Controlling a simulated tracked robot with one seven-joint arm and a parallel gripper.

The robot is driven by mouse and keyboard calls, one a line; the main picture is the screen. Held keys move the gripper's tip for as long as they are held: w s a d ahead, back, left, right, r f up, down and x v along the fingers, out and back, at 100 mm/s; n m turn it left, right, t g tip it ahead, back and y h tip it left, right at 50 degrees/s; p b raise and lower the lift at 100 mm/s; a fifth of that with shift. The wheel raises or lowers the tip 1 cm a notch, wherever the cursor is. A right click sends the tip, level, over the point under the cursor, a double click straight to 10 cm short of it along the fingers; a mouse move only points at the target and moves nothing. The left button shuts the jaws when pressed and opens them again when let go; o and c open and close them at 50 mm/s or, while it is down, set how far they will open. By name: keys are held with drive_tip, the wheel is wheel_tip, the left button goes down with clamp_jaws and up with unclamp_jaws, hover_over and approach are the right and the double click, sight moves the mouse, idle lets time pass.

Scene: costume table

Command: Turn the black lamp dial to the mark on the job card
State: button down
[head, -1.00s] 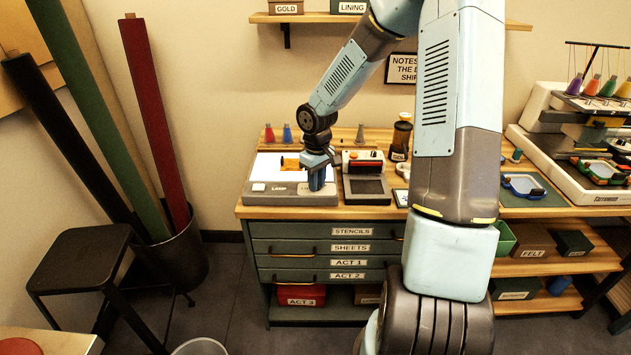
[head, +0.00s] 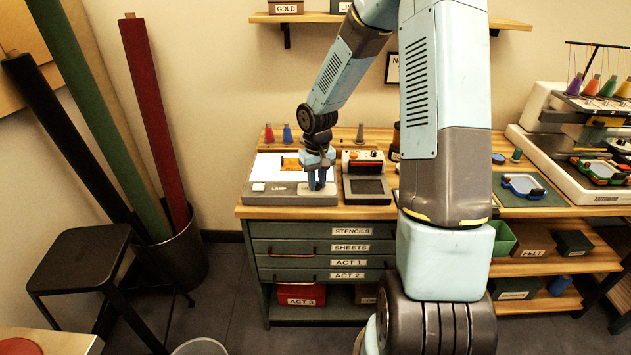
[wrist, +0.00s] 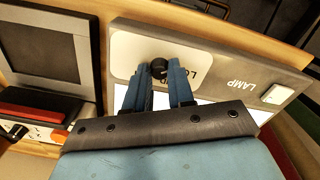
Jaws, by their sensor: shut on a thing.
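The black lamp dial (wrist: 158,67) shows in the wrist view between the tips of my gripper (wrist: 158,80). It stands on a pale plate (wrist: 130,45) whose lettering is partly covered by a finger. My gripper is shut on the dial. In the head view my gripper (head: 320,185) points down at the right front of the light box (head: 275,198), and the dial is hidden there. The dial's pointer and its marks cannot be made out. No job card can be clearly told in either view.
A grey device (head: 366,180) with a dark screen and an orange-red bar stands close right of the light box. Coloured thread cones (head: 287,134) stand behind. A white switch (wrist: 277,94) sits beside the LAMP label. The floor before the drawers (head: 320,262) is clear.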

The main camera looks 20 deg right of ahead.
sight(317, 184)
drive_tip(key=m, duration=0.3)
drive_tip(key=shift+m, duration=2.3)
drive_tip(key=c, duration=1)
unclamp_jaws()
drive_tip(key=shift+r, duration=6.85)
